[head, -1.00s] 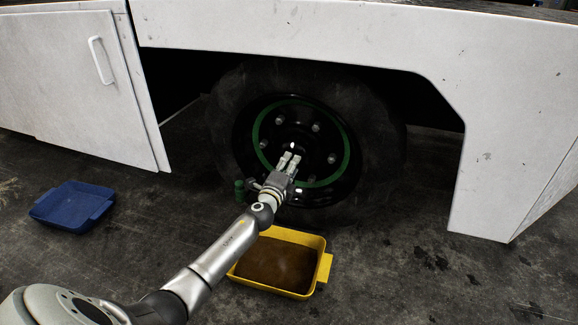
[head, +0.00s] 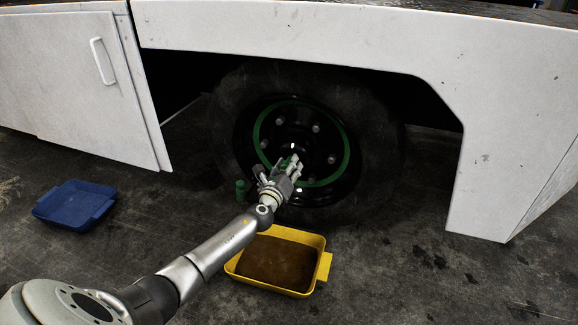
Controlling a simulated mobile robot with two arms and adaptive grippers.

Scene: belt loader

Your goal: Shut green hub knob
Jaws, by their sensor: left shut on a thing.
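The wheel hub (head: 297,131) is black with a green ring around it and several bolts, set in a dark tyre. My left gripper (head: 287,164) reaches up to the lower middle of the hub. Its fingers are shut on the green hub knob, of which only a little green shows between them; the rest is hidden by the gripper. I cannot tell the knob's exact angle. My right gripper is not in view.
A yellow tray (head: 324,268) with brown liquid lies on the floor below the wheel. A blue tray (head: 74,205) lies at the left. A small green container (head: 240,190) stands by the tyre. White body panels (head: 300,32) frame the wheel opening.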

